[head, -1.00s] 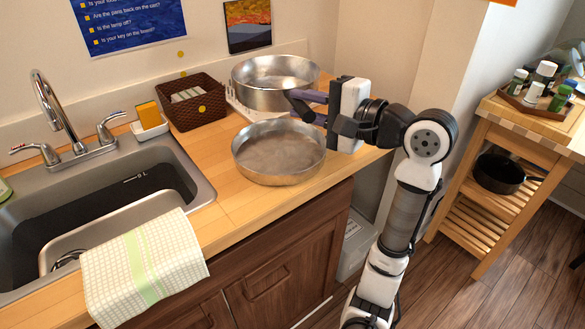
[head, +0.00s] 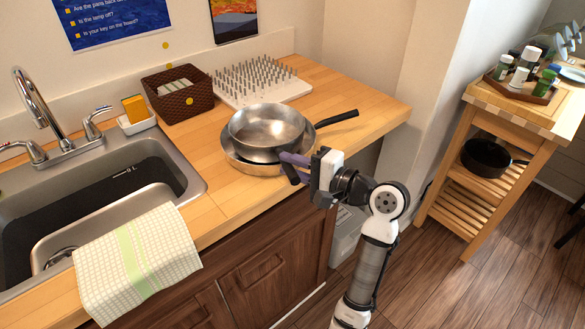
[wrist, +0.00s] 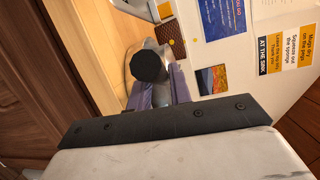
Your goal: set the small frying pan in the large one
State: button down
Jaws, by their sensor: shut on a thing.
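The small frying pan (head: 267,127), a steel pan, is over the large frying pan (head: 238,161) on the wooden counter, roughly level and set slightly toward its back. The large pan's rim and side show below and to the left. I cannot tell whether the small pan rests in it or hangs just above. The large pan's dark handle (head: 338,118) points right. My gripper (head: 291,166), with purple fingers, is shut on the small pan's dark handle at the front right. In the wrist view the handle's round end (wrist: 149,66) sits between the fingers (wrist: 160,92).
A white pegged drying rack (head: 262,82) stands empty behind the pans. A brown basket (head: 178,93) and a sponge holder (head: 136,122) are to its left, then the sink (head: 95,190) with a checked towel (head: 135,250). A wooden cart (head: 500,130) stands at right.

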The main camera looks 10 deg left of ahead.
jog(key=shift+f, duration=0.5)
jog(key=c, duration=1.3)
grip_release()
jog(key=shift+f, duration=0.2)
jog(key=shift+d+r, duration=0.1)
jog(key=shift+r, duration=0.05)
jog(key=b+v, duration=0.2)
jog(key=v, duration=1)
jog(key=shift+b, duration=0.4)
